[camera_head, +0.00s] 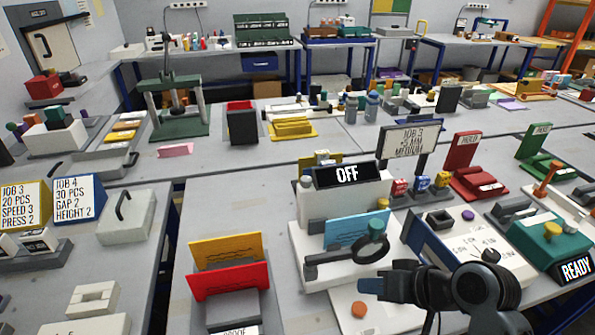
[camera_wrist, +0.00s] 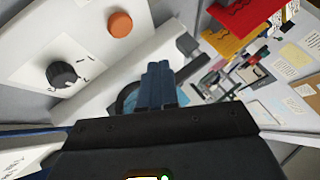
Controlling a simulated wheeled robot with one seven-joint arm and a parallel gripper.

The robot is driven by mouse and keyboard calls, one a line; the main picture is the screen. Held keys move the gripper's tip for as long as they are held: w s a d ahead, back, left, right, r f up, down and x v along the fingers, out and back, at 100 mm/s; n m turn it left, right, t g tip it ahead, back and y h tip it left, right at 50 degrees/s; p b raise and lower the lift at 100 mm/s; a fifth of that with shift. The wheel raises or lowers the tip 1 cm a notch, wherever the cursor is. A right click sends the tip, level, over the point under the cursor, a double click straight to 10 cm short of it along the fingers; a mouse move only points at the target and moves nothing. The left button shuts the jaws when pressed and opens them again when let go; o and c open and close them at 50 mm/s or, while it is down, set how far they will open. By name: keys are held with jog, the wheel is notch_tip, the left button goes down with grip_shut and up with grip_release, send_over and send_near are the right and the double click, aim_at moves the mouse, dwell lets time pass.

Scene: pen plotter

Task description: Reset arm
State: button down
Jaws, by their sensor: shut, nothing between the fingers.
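My gripper (camera_head: 371,286) is in the lower right of the head view, with its blue-grey fingers together and nothing between them. It is in front of the white pen plotter (camera_head: 310,238), whose black sign (camera_head: 348,174) reads OFF. A light blue sheet (camera_head: 356,230) stands in the plotter, behind a dark round-ended part (camera_head: 370,248). In the wrist view the shut fingers (camera_wrist: 159,82) point up the picture. An orange button (camera_wrist: 120,24) and a black knob (camera_wrist: 63,75) on a white panel show left of them.
A rack with a yellow and a red sheet (camera_head: 230,280) stands left of the plotter. A teal machine (camera_head: 550,238) with a READY sign is at the right. A JOB 3 sign (camera_head: 406,142) stands behind. Bare tabletop (camera_head: 220,195) lies left of the plotter.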

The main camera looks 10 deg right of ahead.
jog(key=s+d+f+h, duration=0.1)
jog(key=s, duration=0.1)
jog(key=s+d+f+t+h, duration=0.1)
jog(key=s, duration=0.2)
jog(key=s+d+f, duration=0.1)
jog(key=s+f, duration=0.1)
jog(key=s, duration=0.1)
jog(key=shift+s+m+t+h, duration=0.2)
jog(key=shift+m+t+h, duration=0.1)
jog(key=shift+h, duration=0.1)
jog(key=s+t+h, duration=0.1)
jog(key=s+h, duration=0.1)
jog(key=s, duration=0.6)
jog(key=s+a+r+n+t, duration=0.1)
jog(key=s+r+t, duration=0.1)
jog(key=s+r, duration=0.5)
jog(key=s+a+r+n+t, duration=0.1)
jog(key=s+a+r+t, duration=0.1)
jog(key=s+r, duration=0.5)
jog(key=shift+s+a+r+t+h, duration=0.15)
jog(key=shift+s+a+t+h, duration=0.2)
jog(key=shift+s, duration=0.6)
jog(key=shift+d, duration=0.1)
